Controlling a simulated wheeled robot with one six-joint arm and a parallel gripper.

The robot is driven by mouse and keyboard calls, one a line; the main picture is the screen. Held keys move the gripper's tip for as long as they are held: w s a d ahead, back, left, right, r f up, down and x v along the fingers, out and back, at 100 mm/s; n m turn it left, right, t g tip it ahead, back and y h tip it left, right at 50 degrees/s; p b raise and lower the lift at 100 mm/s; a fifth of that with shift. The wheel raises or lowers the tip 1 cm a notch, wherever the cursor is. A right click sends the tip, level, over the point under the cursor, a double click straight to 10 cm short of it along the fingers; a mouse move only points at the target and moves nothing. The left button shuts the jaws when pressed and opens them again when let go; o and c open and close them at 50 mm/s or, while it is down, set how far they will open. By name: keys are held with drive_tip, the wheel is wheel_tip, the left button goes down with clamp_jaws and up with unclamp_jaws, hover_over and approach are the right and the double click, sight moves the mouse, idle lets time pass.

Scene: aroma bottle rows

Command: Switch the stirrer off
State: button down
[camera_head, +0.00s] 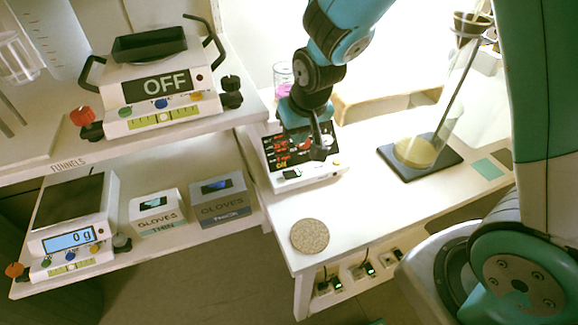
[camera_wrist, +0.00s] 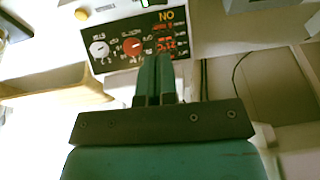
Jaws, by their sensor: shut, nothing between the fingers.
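The stirrer (camera_head: 303,172) is a white box with a black front panel, standing on the white bench below my arm. In the wrist view its panel (camera_wrist: 118,62) appears upside down, with a white knob (camera_wrist: 99,49), a red knob (camera_wrist: 132,46), red digits and a yellow word (camera_wrist: 166,15) that reads ON when turned over. My gripper (camera_head: 317,152) is shut and empty, pointing down in front of the panel. In the wrist view its fingertips (camera_wrist: 156,58) overlap the panel's edge near the red knob. I cannot tell whether they touch it.
A beaker with pink liquid (camera_head: 283,88) stands behind my arm. A flask on a dark-based stand (camera_head: 441,160) is at right. A round cork mat (camera_head: 310,237) lies near the bench's front edge. Balances (camera_head: 158,85) and glove boxes (camera_head: 219,200) sit on the left shelves.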

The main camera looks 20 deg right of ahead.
approach(288, 173)
drive_tip(key=x, duration=0.5)
drive_tip(key=shift+w+f+p, duration=0.1)
drive_tip(key=shift+w+p, duration=0.2)
drive_tip(key=shift+a+f, duration=0.1)
drive_tip(key=shift+f, duration=0.65)
